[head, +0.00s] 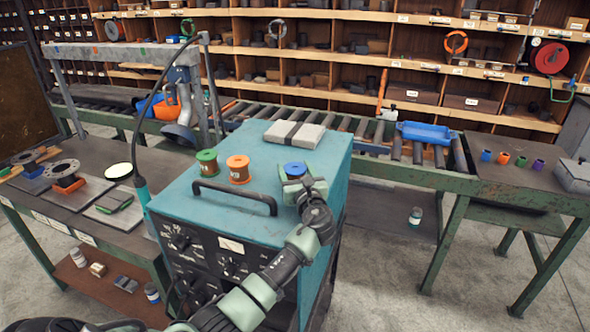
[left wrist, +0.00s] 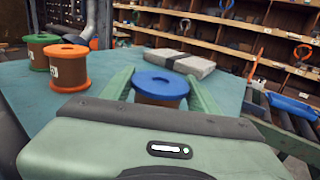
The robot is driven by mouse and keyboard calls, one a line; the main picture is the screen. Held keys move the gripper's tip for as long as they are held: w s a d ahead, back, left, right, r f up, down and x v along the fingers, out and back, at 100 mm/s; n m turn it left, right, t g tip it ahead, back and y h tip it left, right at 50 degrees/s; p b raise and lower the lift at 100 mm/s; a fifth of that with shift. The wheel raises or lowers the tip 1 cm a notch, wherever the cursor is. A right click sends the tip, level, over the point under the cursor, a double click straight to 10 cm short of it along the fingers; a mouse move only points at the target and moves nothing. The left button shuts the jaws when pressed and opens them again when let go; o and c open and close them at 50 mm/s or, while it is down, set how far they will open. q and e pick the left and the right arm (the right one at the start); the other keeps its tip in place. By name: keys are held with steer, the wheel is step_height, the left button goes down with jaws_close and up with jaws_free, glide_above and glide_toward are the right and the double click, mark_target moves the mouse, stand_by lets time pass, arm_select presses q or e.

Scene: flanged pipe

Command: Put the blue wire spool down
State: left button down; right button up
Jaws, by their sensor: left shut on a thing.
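The blue wire spool (head: 295,168) has a blue flange and a brown wound body. It is upright over the right part of the teal machine's top (head: 240,150). My left gripper (head: 303,186) is shut on it, and in the left wrist view the blue spool (left wrist: 161,84) sits between the two green fingers. Its lower end is hidden by the gripper, so I cannot tell whether it touches the top. A green spool (head: 207,162) and an orange spool (head: 238,168) stand upright to its left. My right gripper is not in view.
A black handle (head: 235,192) runs along the front edge. A roller conveyor (head: 340,125) with a blue tray (head: 423,132) stands behind. The top's back left is clear.

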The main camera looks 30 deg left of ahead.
arm_select(q)
steer(key=shift+r, duration=0.2)
steer(key=shift+c, duration=2)
jaws_free()
steer(key=shift+f, duration=0.2)
steer(key=shift+s+d, duration=0.1)
steer(key=b+v, duration=0.2)
steer(key=v, duration=0.8)
steer(key=shift+s+d+b, duration=0.15)
steer(key=shift+d+b, duration=0.1)
steer(key=shift+b, duration=0.05)
steer(key=shift+s+d+r, duration=0.1)
steer(key=shift+s+d, duration=0.4)
